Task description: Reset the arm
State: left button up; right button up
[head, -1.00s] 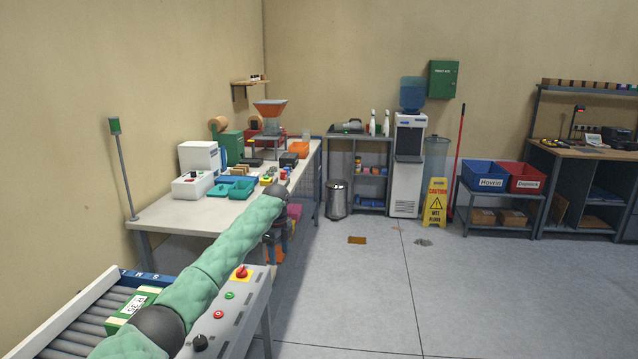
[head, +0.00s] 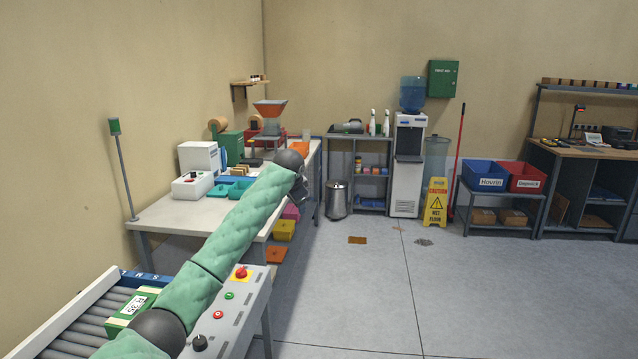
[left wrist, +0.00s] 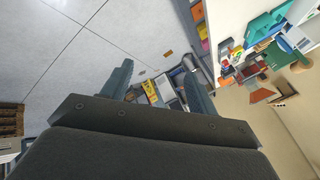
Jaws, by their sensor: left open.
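My left arm, in a green padded sleeve, reaches from the bottom left of the head view up over the front edge of the white workbench (head: 185,212). My left gripper (head: 300,192) is at the arm's far end, just right of the bench. In the left wrist view the left gripper (left wrist: 157,85) has its two fingers spread apart, with nothing held between them. My right gripper is not in view.
A roller conveyor (head: 85,325) with a green-and-white box (head: 132,310) and a button panel (head: 232,300) is close below the arm. A wet-floor sign (head: 436,203) stands farther off.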

pick_arm(q)
jog(key=s+a+f+n, duration=0.3)
jog(key=s+f+n, duration=0.1)
jog(key=s+f, duration=1.6)
jog(key=s+a+f+n, duration=0.4)
jog(key=s+f, duration=1.6)
jog(key=s+f+g, duration=0.2)
jog(key=s+f, duration=0.5)
jog(key=s, duration=0.4)
jog(key=s+a+f+g, duration=0.1)
jog(key=s+f+g, duration=0.1)
jog(key=s+f, duration=0.5)
jog(key=s+f+n+g, duration=0.1)
jog(key=s+f, duration=0.6)
jog(key=s, duration=0.8)
jog(key=shift+s+a+g, duration=0.2)
jog(key=shift+s+g, duration=0.15)
jog(key=shift+g, duration=0.15)
